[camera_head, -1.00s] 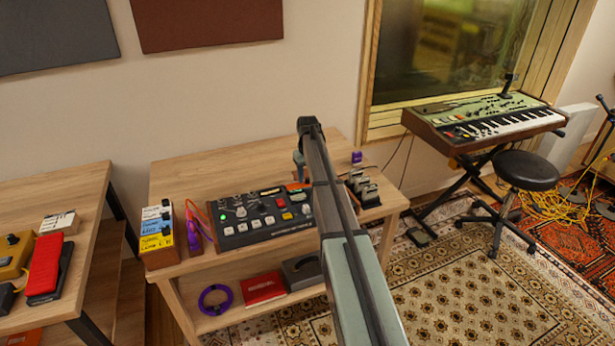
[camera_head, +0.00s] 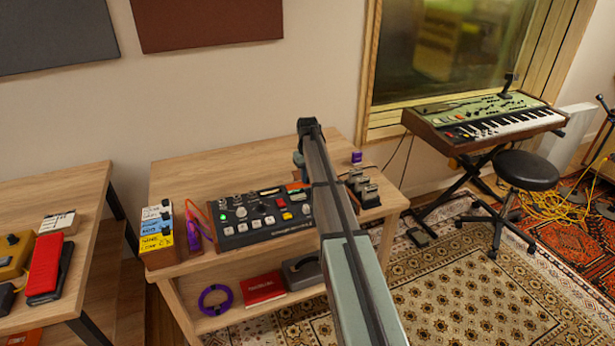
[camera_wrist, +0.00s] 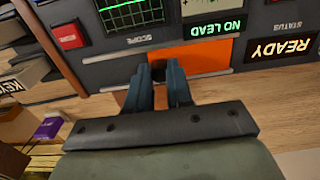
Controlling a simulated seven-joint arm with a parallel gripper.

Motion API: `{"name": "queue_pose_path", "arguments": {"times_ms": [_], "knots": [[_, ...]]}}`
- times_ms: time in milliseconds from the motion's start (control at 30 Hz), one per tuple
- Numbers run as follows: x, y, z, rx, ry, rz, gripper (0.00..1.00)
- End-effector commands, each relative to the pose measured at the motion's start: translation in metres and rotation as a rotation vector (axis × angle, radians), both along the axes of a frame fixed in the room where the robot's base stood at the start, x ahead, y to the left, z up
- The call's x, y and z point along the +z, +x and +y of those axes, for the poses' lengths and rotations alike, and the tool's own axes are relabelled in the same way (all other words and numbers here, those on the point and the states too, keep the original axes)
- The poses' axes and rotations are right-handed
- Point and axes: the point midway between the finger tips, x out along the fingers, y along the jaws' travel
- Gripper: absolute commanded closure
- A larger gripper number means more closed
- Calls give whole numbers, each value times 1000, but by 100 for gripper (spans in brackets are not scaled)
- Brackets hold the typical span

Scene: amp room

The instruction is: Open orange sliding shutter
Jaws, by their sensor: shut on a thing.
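In the wrist view an orange shutter (camera_wrist: 207,54) is set low in a dark grey panel (camera_wrist: 180,30) that appears upside down. My gripper (camera_wrist: 160,70) is in front of the left part of the shutter. Its two blue-grey fingers are close together, shut on a small dark handle (camera_wrist: 159,70) at the shutter. The fingers hide much of the handle and part of the shutter.
The panel carries a green scope screen (camera_wrist: 128,14), a red button (camera_wrist: 69,36), and lit NO LEAD (camera_wrist: 217,25) and READY (camera_wrist: 281,47) signs. In the head view, a mixer-like box (camera_head: 262,215) and pedals (camera_head: 157,235) stand on a wooden table (camera_head: 215,170). Its back left is clear.

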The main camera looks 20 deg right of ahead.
Motion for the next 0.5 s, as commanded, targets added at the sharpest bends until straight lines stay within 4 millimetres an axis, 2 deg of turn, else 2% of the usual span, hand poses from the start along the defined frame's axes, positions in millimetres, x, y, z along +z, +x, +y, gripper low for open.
{"name": "queue_pose_path", "arguments": {"times_ms": [333,500], "knots": [[0,0,-2,0,0,0,100],[0,1,-22,-3,0,0,100]]}}
